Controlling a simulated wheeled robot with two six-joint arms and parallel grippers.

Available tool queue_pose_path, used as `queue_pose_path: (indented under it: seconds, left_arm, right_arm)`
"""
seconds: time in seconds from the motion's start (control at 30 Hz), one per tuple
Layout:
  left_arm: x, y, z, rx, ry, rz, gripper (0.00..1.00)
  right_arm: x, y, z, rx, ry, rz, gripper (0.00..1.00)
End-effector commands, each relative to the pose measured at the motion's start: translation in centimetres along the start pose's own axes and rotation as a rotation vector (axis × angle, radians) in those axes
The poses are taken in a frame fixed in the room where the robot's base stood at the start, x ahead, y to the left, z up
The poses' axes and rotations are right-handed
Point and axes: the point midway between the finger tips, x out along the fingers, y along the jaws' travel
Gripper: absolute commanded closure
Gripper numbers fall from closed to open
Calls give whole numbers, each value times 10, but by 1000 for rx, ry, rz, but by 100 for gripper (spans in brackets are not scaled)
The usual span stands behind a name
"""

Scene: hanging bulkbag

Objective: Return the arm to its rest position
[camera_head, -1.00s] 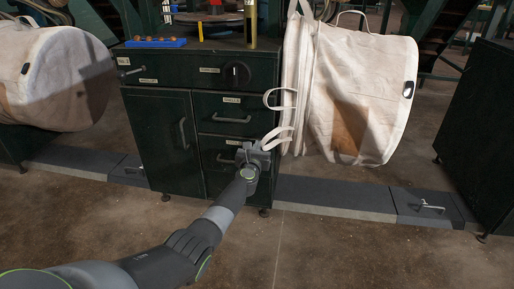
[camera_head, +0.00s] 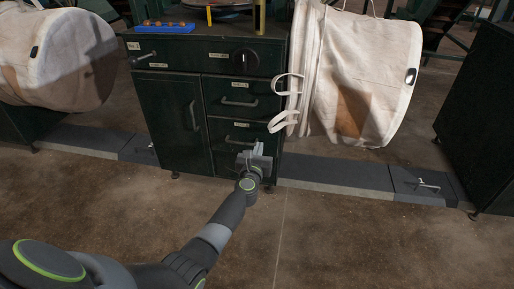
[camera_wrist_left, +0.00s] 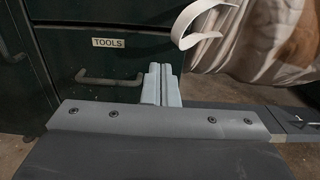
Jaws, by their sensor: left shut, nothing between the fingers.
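My left gripper (camera_head: 258,150) is in front of the lower drawers of a dark green cabinet (camera_head: 165,115). Its fingers are together and empty; they show closed side by side in the left wrist view (camera_wrist_left: 162,84). My left arm comes in from the bottom left of the head view and reaches out over the floor. In the head view the gripper is below the white straps (camera_head: 284,108) of a hanging bulk bag (camera_head: 335,75), apart from them. In the wrist view a strap (camera_wrist_left: 190,25) hangs just above the fingertips. My right gripper is not in view.
A second stained bag (camera_head: 62,62) hangs at the left. A blue tray (camera_head: 165,28) lies on the cabinet top. Low dark plinths (camera_head: 335,175) run along the floor behind the arm. Another dark cabinet (camera_head: 485,110) stands at the right. The front floor (camera_head: 370,240) is clear.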

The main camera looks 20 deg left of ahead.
Motion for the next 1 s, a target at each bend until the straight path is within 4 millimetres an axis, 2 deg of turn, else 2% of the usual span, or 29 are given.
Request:
queue_pose_path:
  seconds: [0.13,0.4,0.47,0.57,0.67,0.77,0.87,1.0]
  left_arm:
    - [-16,0,1,0,1,0,100]
    - [-24,0,0,7,-3,1,100]
    - [-26,2,2,38,-14,9,100]
    - [-39,11,16,178,-64,43,100]
    - [-64,27,44,430,-154,124,100]
    - [-100,44,82,736,-255,255,100]
    - [-143,60,124,1035,-342,422,100]
    - [-214,75,185,1429,-429,717,100]
  right_arm:
    - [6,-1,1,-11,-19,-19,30]
    - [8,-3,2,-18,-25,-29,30]
    - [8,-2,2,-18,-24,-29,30]
    - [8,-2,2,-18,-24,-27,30]
    - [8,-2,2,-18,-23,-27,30]
    - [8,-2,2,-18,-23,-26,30]
    - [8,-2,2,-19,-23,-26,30]
    - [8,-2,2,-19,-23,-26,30]
